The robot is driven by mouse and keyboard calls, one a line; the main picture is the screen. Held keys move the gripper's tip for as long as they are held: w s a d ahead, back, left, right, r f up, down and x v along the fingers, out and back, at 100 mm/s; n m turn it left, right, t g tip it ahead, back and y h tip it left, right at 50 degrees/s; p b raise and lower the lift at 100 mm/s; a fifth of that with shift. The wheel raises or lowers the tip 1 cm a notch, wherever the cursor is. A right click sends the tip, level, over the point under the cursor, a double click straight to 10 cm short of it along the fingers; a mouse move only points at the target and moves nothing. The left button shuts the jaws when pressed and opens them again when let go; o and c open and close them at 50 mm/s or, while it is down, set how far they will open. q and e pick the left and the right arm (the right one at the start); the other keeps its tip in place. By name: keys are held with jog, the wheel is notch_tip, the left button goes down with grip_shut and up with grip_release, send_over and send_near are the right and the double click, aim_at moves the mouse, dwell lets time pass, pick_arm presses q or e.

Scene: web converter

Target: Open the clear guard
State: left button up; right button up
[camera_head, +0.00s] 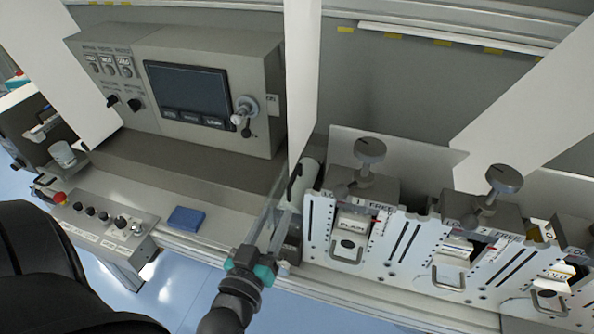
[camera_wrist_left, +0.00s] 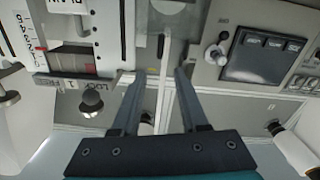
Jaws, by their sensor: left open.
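The clear guard (camera_head: 268,208) appears as a thin see-through panel, seen nearly edge-on between the control console and the row of slotted white plates. In the left wrist view a see-through plate (camera_wrist_left: 172,18) shows at the top, with a pale edge strip running down from it. My left gripper (camera_head: 281,214) is at the guard's lower front, fingers pointing up and away. In the left wrist view its two fingers (camera_wrist_left: 160,78) are apart, one on each side of the pale strip. I cannot tell whether they touch it. My right gripper is not in view.
The console with a dark screen (camera_head: 188,92) and a lever (camera_head: 243,112) stands left of the guard. Knobs (camera_head: 369,152) and slotted white plates (camera_head: 365,238) stand close on the right. A button panel (camera_head: 103,220) and a blue block (camera_head: 186,219) are at lower left.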

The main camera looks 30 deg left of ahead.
aim_at(300, 165)
pick_arm(q)
jog(key=b+x, duration=0.4)
jog(key=x, duration=1)
jog(key=shift+d, duration=0.1)
grip_shut()
dwell(1.1)
